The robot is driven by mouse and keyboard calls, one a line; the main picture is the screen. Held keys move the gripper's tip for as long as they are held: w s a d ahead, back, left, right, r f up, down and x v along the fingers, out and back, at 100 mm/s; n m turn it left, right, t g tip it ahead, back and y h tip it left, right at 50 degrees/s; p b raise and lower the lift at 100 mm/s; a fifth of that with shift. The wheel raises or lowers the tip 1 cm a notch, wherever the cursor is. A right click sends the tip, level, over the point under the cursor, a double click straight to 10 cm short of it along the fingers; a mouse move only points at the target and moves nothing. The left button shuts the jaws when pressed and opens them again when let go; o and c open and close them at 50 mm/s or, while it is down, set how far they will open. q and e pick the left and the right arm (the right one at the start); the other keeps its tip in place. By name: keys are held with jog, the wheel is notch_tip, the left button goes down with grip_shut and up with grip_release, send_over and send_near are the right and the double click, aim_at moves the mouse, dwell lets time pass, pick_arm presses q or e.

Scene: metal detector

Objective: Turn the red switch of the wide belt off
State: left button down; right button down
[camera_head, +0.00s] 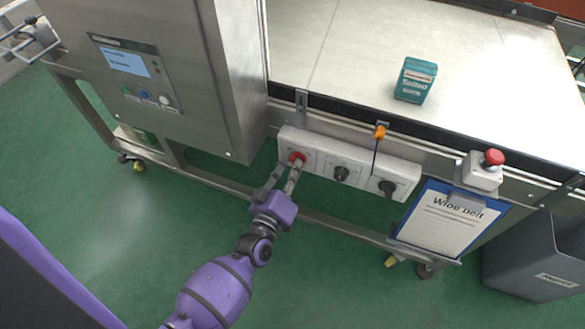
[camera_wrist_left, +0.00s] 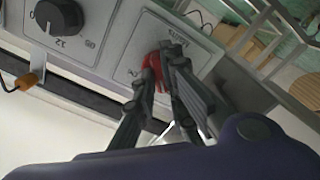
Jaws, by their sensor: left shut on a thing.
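The red switch (camera_head: 297,158) is a red knob on the left end of a white control box (camera_head: 327,152) on the side of the wide belt. My left gripper (camera_head: 291,170) reaches up to it from below. Its fingers are shut on the red switch. In the left wrist view the red switch (camera_wrist_left: 153,72) shows between the fingertips of my left gripper (camera_wrist_left: 160,62), which partly hide it and its label. The switch's exact turn angle is hard to tell. My right gripper is not in view.
Two black knobs (camera_head: 341,173) (camera_head: 387,187) sit right of the switch. A red emergency button (camera_head: 492,158) and a "Wide belt" clipboard (camera_head: 450,218) are further right. A teal salt box (camera_head: 414,80) stands on the belt (camera_head: 350,50). A steel cabinet (camera_head: 150,90) with a screen is at left.

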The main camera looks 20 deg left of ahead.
pick_arm(q)
jog(key=shift+n, duration=0.3)
jog(key=c, duration=1.8)
grip_release()
jog(key=s, duration=1.2)
jog(key=shift+a, duration=0.2)
